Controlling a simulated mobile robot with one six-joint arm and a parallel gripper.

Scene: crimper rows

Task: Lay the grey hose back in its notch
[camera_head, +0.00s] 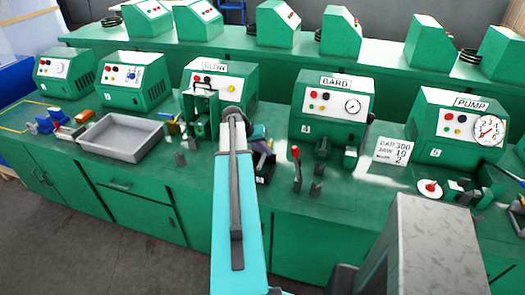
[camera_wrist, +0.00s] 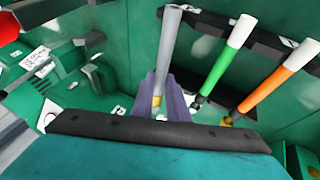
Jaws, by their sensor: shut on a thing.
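The grey hose (camera_wrist: 171,48) shows in the wrist view as a straight grey rod with a brass-coloured tip. My gripper (camera_wrist: 168,92), with purple fingers, is shut on it near its lower end. The hose's far end reaches the left end of a dark rack (camera_wrist: 263,33). Whether it sits in a notch or above it, I cannot tell. To its right, a green hose (camera_wrist: 217,68) and an orange hose (camera_wrist: 281,84), both with white ends, lie across the rack. In the head view my gripper (camera_head: 262,150) is low over the bench and the grey hose cannot be made out.
The green bench (camera_head: 225,172) carries several green machines, including one marked BARO (camera_head: 335,103) and one marked PUMP (camera_head: 458,122). A grey tray (camera_head: 122,134) stands left of my arm. A red-tipped lever (camera_head: 296,165) and a white card (camera_head: 394,151) stand to the right.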

